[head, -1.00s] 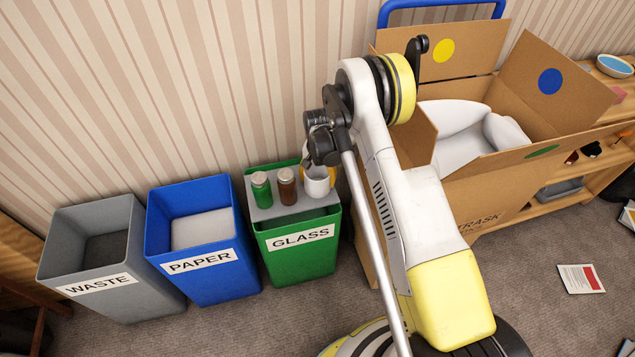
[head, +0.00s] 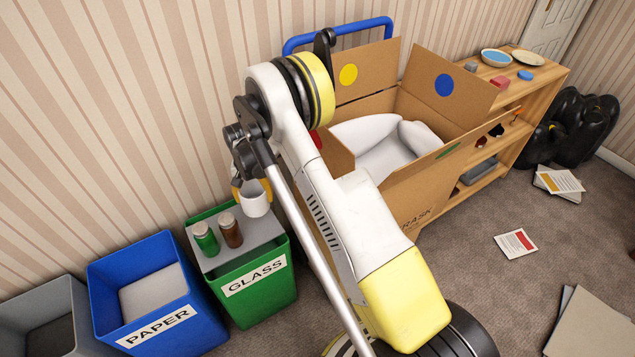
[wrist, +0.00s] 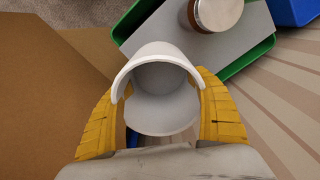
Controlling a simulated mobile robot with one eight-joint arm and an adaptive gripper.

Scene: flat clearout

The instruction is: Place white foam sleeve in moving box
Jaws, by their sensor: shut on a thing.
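The white foam sleeve (head: 257,199) is a short, hollow white cylinder. It hangs in my gripper (head: 247,183) above the right rear of the green glass bin. In the wrist view the sleeve (wrist: 162,118) sits between the two yellow fingers of my gripper (wrist: 158,98), which are shut on it from both sides. The moving box (head: 430,187) is a large open cardboard carton to the right, with its flaps up and white padding (head: 385,150) inside. My arm hides its left part. Brown cardboard (wrist: 45,110) fills the left of the wrist view.
The green glass bin (head: 264,305) has a grey board on top with a green bottle (head: 205,239) and a brown bottle (head: 230,230). Blue paper (head: 160,330) and grey waste (head: 45,315) bins stand left. A wooden shelf (head: 545,85) adjoins the box. Papers lie on the carpet.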

